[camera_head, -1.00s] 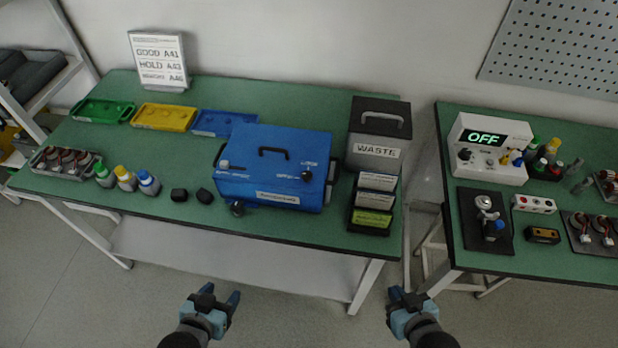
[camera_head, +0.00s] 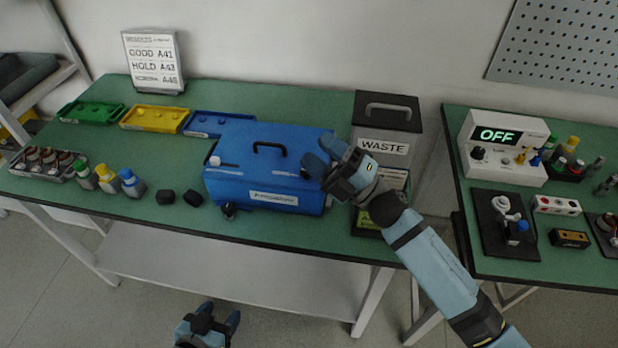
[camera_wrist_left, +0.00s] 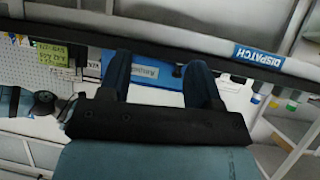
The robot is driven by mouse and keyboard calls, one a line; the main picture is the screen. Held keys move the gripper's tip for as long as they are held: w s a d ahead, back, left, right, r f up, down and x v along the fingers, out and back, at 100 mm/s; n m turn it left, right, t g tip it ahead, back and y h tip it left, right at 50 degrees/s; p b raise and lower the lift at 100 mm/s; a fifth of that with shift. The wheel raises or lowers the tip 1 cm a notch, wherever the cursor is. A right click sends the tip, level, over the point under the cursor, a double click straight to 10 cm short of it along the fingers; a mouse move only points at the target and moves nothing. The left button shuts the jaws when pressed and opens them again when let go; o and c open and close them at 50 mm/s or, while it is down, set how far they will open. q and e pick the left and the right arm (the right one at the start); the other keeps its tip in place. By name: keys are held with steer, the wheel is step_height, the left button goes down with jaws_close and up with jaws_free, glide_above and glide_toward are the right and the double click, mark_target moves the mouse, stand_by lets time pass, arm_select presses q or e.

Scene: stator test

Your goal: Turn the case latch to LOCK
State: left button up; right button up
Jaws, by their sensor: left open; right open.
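The blue case (camera_head: 235,185) with a black top handle stands on the left green table. Its latch, a dark knob at the case's right end in the earlier head view, is now hidden behind my right gripper. My right gripper (camera_head: 322,158) is open at the right end of the case; I cannot tell whether it touches the case or the latch. My left gripper (camera_head: 222,318) is open and empty, low in front of the table, and its fingers also show in the left wrist view (camera_wrist_left: 160,82).
A WASTE bin (camera_head: 387,125) stands right of the case, behind my right arm. Black caps (camera_head: 166,197) and several bottles (camera_head: 108,178) stand to the left. Coloured trays (camera_head: 153,117) lie behind. A second table (camera_head: 590,275) with an OFF device (camera_head: 500,150) is at right.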

steer(key=a+r+n+g+h+b, duration=0.1)
steer(key=a+n+g+b, duration=0.4)
steer(key=n+g, duration=1)
steer(key=n+t+h+b, duration=0.3)
steer(key=n+h+b, duration=0.75)
steer(key=h, duration=0.55)
glide_toward(309, 178)
arm_select(q)
step_height(309, 178, down, 10)
steer(key=w+d+h, duration=0.1)
steer(key=shift+d+t, duration=0.15)
steer(key=shift+t, duration=0.15)
arm_select(e)
steer(key=shift+n, duration=0.55)
steer(key=x, duration=0.2)
steer(key=a+x, duration=0.1)
steer(key=x, duration=0.3)
steer(key=shift+a, duration=0.3)
steer(key=shift+c, duration=0.3)
steer(key=c, duration=0.9)
